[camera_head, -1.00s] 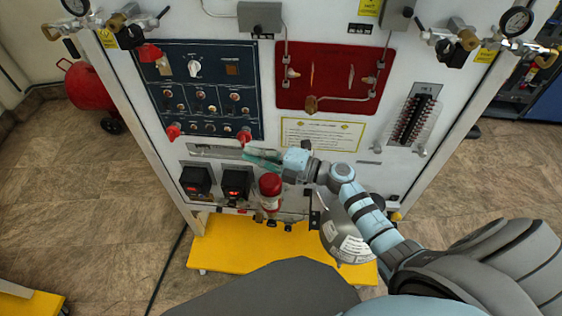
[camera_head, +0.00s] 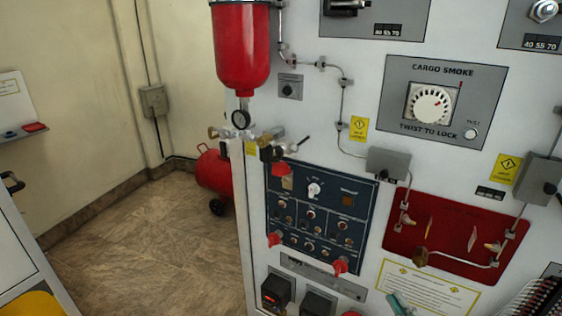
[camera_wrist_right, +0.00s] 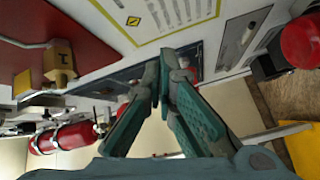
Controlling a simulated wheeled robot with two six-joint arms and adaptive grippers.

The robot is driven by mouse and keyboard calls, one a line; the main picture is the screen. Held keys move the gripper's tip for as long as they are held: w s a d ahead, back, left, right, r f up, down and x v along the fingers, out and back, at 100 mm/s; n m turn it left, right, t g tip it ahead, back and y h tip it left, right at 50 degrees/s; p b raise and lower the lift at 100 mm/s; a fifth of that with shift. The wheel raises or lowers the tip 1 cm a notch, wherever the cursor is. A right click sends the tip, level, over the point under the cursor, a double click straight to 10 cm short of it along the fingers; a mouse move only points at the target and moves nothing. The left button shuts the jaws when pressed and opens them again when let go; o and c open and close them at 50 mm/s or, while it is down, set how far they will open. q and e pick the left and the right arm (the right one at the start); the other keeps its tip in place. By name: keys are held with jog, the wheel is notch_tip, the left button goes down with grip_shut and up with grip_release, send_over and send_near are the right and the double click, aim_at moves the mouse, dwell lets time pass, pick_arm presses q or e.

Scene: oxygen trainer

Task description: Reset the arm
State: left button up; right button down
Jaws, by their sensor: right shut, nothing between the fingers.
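My right gripper shows as teal fingertips (camera_head: 400,304) at the bottom edge of the head view, in front of the white trainer panel (camera_head: 335,125). In the right wrist view its two teal fingers (camera_wrist_right: 161,72) come together at the tips, with nothing held between them. The fingers are near the lower part of the yellow-bordered placard (camera_head: 428,289). The rest of my right arm is outside the head view. My left gripper is in no view.
A blue control panel (camera_head: 290,232) with red knobs sits left of the gripper. A red recessed panel (camera_head: 450,236) with piping is above the placard. A red tank (camera_head: 240,45) hangs at the upper left. Open floor (camera_head: 150,245) lies to the left.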

jog(key=s+d+f+m+g+h, duration=0.3)
jog(key=s+f+m+g+h, duration=0.5)
jog(key=m, duration=0.4)
jog(key=s+a+f+m+g+y, duration=0.2)
jog(key=s+a+g, duration=0.1)
jog(key=s, duration=0.4)
jog(key=s+a+f+m+g+y, duration=0.1)
jog(key=s+a+f+g, duration=0.2)
jog(key=s, duration=0.5)
jog(key=s+d+f+g, duration=0.1)
jog(key=s+f, duration=0.1)
jog(key=f, duration=0.9)
jog(key=s+d+f+g, duration=0.1)
jog(key=f, duration=0.9)
jog(key=s+f, duration=1.1)
jog(key=s, duration=0.2)
jog(key=shift+s+d+m+g, duration=0.25)
jog(key=shift+s+m+g, duration=0.05)
jog(key=shift+g, duration=0.1)
